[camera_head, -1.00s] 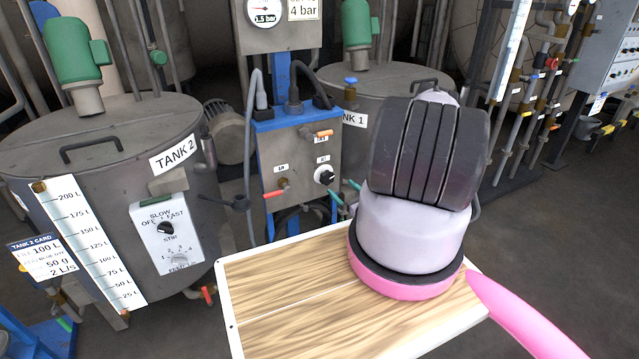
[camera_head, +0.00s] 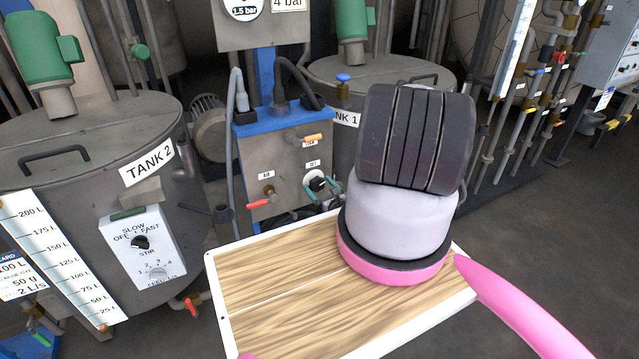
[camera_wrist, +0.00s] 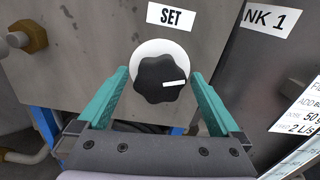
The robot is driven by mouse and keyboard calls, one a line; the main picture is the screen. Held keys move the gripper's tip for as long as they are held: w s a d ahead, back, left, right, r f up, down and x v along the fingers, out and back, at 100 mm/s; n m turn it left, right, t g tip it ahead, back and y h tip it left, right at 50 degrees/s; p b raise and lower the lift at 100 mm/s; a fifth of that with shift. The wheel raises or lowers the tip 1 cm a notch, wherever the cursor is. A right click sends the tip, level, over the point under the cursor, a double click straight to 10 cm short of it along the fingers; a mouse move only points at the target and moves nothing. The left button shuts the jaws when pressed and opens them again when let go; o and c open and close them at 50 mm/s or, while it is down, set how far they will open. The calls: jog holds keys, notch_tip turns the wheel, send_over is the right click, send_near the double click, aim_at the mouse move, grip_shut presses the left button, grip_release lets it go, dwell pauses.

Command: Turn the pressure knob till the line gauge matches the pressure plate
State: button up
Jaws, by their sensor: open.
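The pressure knob (camera_wrist: 162,78), black and lobed with a white pointer line and white base, sits under a SET label (camera_wrist: 171,17) in the wrist view. The pointer points right. In the head view the knob (camera_head: 317,183) is on the grey panel, partly hidden. My gripper (camera_wrist: 161,76) is open, its teal fingers either side of the knob with visible gaps; it also shows in the head view (camera_head: 320,190). The line gauge (camera_head: 243,9) reads 1.5 bar and is cut by the top edge. The pressure plate (camera_head: 289,4) shows 4 bar, also cut.
TANK 2 (camera_head: 95,165) stands left, TANK 1 (camera_head: 385,72) behind right. A brass fitting (camera_wrist: 27,37) is left of the knob.

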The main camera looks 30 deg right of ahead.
jog(key=c, duration=1.3)
jog(key=shift+m, duration=0.5)
jog(key=m, duration=0.3)
jog(key=shift+d+m, duration=0.1)
jog(key=shift+m, duration=0.3)
jog(key=m, duration=0.5)
jog(key=shift+d, duration=0.1)
jog(key=m, duration=0.5)
jog(key=shift+f+m, duration=0.1)
jog(key=shift+m, duration=0.3)
jog(key=shift+f+m, duration=0.1)
jog(key=shift+m, duration=2)
